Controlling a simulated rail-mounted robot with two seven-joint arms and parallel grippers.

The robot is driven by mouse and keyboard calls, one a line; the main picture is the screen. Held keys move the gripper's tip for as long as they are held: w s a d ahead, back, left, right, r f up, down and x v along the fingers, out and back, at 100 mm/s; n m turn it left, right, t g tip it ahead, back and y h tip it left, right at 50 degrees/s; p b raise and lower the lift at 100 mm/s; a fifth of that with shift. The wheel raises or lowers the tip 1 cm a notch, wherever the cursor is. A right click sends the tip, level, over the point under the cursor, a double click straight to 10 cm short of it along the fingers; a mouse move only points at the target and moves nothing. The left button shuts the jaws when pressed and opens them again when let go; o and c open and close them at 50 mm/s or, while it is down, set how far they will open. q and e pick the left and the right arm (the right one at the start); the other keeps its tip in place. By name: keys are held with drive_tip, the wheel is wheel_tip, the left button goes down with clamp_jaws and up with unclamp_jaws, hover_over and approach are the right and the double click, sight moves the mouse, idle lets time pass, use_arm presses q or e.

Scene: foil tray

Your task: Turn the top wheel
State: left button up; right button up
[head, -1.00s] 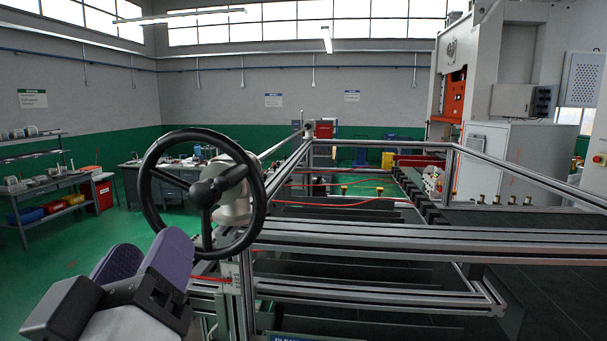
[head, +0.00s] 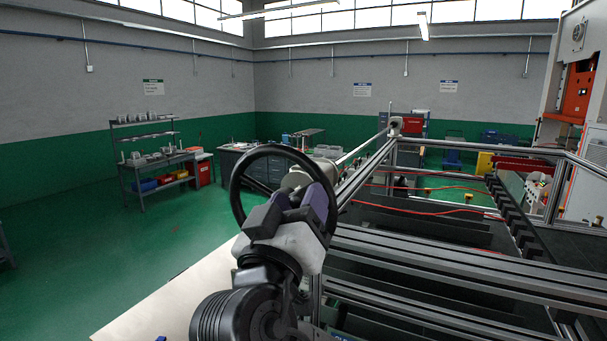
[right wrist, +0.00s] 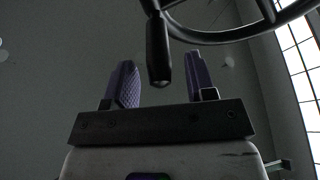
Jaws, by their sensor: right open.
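The top wheel (head: 234,190) is a black handwheel on a pale grey mount at the corner of the metal frame. It stands upright in the head view. My right gripper (head: 303,198), with purple finger pads, is in front of its lower right part and hides some of the rim and spokes. In the right wrist view the wheel's rim (right wrist: 215,39) crosses the top. Its dark handle (right wrist: 158,52) hangs between the two fingers of my right gripper (right wrist: 160,62). The fingers are open, with a gap on each side of the handle. My left gripper is not in view.
The aluminium frame (head: 440,256) with dark slats runs off to the right of the wheel. A red hose (head: 420,211) lies across it. A pale flat surface (head: 165,295) is at the lower left. Green floor (head: 80,235) is open to the left, with shelves (head: 150,160) far behind.

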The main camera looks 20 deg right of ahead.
drive_tip(key=shift+p+x, duration=0.5)
drive_tip(key=shift+x, duration=0.9)
clamp_jaws()
